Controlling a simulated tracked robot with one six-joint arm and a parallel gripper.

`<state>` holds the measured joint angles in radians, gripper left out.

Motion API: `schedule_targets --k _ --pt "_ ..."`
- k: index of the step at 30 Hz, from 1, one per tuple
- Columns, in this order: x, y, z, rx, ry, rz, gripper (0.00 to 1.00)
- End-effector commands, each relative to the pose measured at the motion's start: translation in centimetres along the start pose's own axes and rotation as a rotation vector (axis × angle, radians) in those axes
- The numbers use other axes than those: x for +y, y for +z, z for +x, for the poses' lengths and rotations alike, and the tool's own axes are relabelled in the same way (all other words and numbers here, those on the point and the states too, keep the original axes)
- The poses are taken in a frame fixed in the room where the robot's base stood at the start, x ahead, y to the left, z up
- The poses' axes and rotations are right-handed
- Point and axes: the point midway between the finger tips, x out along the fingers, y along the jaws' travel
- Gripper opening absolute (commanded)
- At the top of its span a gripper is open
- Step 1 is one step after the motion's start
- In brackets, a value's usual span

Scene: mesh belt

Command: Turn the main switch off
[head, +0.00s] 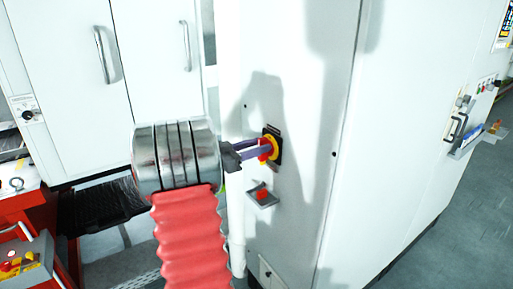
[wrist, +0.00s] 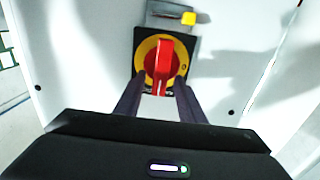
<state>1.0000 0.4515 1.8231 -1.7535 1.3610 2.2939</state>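The main switch is a red rotary handle (wrist: 160,65) on a yellow ring (wrist: 146,50) and a black square plate (wrist: 192,42). In the wrist view the handle stands upright, with a pale line on its lower part. In the head view the switch (head: 271,146) is on a white cabinet face, partly covered by my fingers. My gripper (wrist: 159,84) has one dark finger on each side of the handle's lower end, with small gaps visible. It also shows in the head view (head: 264,150), reaching the switch from the left. Whether the fingers touch the handle is unclear.
A small grey bracket with a red part (head: 262,195) juts out below the switch. A white vertical pipe (head: 236,220) stands left of it. White cabinet doors (head: 75,80) are at the back left, and a red cart (head: 30,230) is at the lower left. Grey floor is clear at right.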

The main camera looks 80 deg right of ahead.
Motion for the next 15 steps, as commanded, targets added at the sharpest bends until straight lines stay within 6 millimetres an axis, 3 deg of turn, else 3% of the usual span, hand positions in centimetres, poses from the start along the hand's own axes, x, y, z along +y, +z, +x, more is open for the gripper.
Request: schedule_targets --k 6,15 --pt "-0.01 0.02 -0.02 0.000 0.000 0.000 0.35" --pt "-0.02 0.02 -0.05 0.000 0.000 0.000 0.13"
